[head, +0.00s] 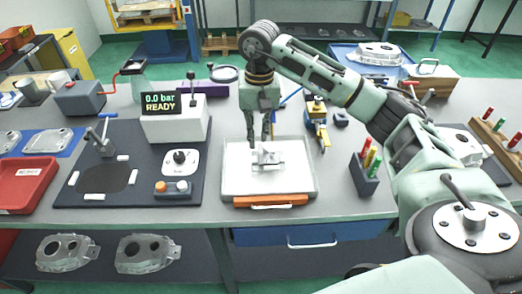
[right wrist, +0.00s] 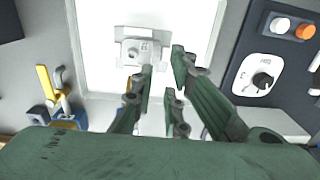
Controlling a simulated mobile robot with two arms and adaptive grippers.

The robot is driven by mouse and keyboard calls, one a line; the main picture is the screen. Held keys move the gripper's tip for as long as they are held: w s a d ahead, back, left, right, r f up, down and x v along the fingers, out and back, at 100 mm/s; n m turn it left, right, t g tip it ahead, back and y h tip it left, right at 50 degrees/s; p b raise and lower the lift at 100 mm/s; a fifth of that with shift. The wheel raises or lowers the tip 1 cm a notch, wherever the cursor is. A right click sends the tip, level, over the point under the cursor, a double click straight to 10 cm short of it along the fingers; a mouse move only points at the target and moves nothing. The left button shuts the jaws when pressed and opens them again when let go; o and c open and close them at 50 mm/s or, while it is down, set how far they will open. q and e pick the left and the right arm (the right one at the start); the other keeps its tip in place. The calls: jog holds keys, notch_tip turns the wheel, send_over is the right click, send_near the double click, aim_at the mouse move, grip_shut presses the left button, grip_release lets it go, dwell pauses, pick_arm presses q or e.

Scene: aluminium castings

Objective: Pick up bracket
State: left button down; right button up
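The bracket (head: 267,158) is a small light-grey metal part with a flat base and a raised piece. It rests on a white tray (head: 236,180) in the middle of the bench. My right gripper (head: 258,139) points down over the tray, just behind and above the bracket. In the right wrist view the bracket (right wrist: 140,45) lies beyond the green fingertips (right wrist: 163,64), a little to the left. The fingers are apart with nothing between them. My left gripper is in no view.
An orange handle (head: 270,201) is at the tray's front. Left stands a pressure-test station (head: 175,120) on a dark mat. To the right are a yellow tool (head: 320,133) and a dark holder (head: 363,178) with coloured pens. A red bin (head: 22,185) is at far left.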

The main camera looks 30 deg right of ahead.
aim_at(261, 147)
jog(key=shift+s+d+f, duration=0.15)
jog(key=shift+d+f, duration=0.1)
jog(key=shift+d, duration=0.15)
notch_tip(261, 147, down, 6)
jog(key=p, duration=0.2)
jog(key=shift+a+f+p, duration=0.1)
jog(key=shift+f+p, duration=0.05)
jog(key=shift+p, duration=0.25)
jog(key=shift+f, duration=0.35)
jog(key=shift+c, duration=0.4)
grip_shut()
jog(key=shift+r, duration=0.2)
